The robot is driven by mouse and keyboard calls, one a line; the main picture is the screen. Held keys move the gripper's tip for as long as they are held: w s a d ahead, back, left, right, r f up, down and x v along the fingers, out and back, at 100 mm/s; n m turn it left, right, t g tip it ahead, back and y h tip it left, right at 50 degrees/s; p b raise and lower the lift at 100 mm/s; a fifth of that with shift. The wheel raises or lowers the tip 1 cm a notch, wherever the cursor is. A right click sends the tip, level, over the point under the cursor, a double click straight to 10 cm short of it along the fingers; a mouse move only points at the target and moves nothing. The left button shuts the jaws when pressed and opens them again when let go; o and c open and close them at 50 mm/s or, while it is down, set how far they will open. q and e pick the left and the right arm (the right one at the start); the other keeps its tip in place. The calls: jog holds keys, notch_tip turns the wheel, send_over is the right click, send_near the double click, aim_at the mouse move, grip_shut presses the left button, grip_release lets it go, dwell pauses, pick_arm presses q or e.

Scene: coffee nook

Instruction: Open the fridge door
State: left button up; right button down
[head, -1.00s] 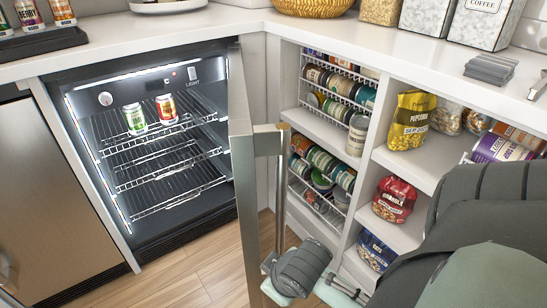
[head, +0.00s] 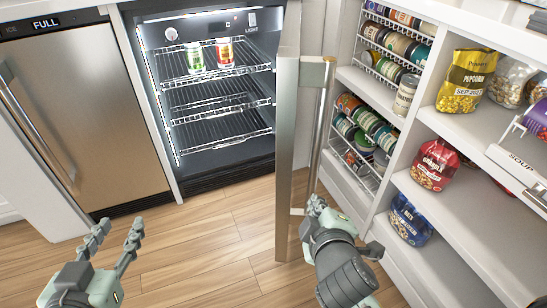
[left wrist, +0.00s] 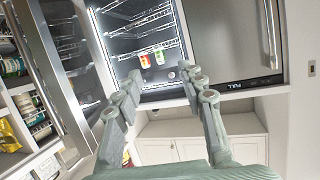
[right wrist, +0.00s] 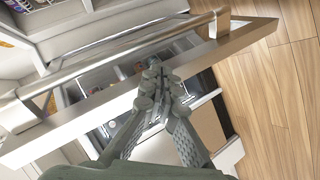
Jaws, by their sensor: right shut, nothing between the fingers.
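The fridge door (head: 288,150) stands wide open, seen nearly edge-on in the head view, with its long metal handle (head: 318,130) on the right side. The lit fridge interior (head: 215,110) shows wire racks and two cans. My right gripper (head: 316,203) is shut and empty at the lower part of the door, by the handle. In the right wrist view its fingers (right wrist: 152,72) are together, near the door's edge and the handle (right wrist: 110,48); contact is unclear. My left gripper (head: 118,232) is open and empty above the floor at lower left; its spread fingers show in the left wrist view (left wrist: 163,88).
A steel ice maker (head: 85,110) stands left of the fridge. Shelves (head: 440,185) with cans, a yellow popcorn bag (head: 466,80) and other bags stand close at the right. The wooden floor (head: 215,240) in front is clear.

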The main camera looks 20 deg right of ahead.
jog(key=w+a+r+n+t+y+b, duration=0.25)
jog(key=a+r+n+t, duration=0.35)
jog(key=a+r+n, duration=0.3)
jog(key=w+f+p, duration=0.1)
jog(key=w, duration=1)
pick_arm(q)
jog(key=s+d+r+t+h, duration=0.1)
jog(key=d+r+t+h, duration=0.3)
jog(key=r, duration=0.7)
jog(key=shift+d+r+t, duration=0.3)
jog(key=shift+d+t, duration=0.35)
jog(key=shift+t, duration=0.15)
pick_arm(e)
jog(key=shift+m, duration=0.3)
jog(key=s+d, duration=0.2)
jog(key=d, duration=0.1)
jog(key=shift+s+d+f, duration=0.15)
jog(key=shift+d, duration=0.05)
pick_arm(q)
jog(key=shift+s, duration=0.1)
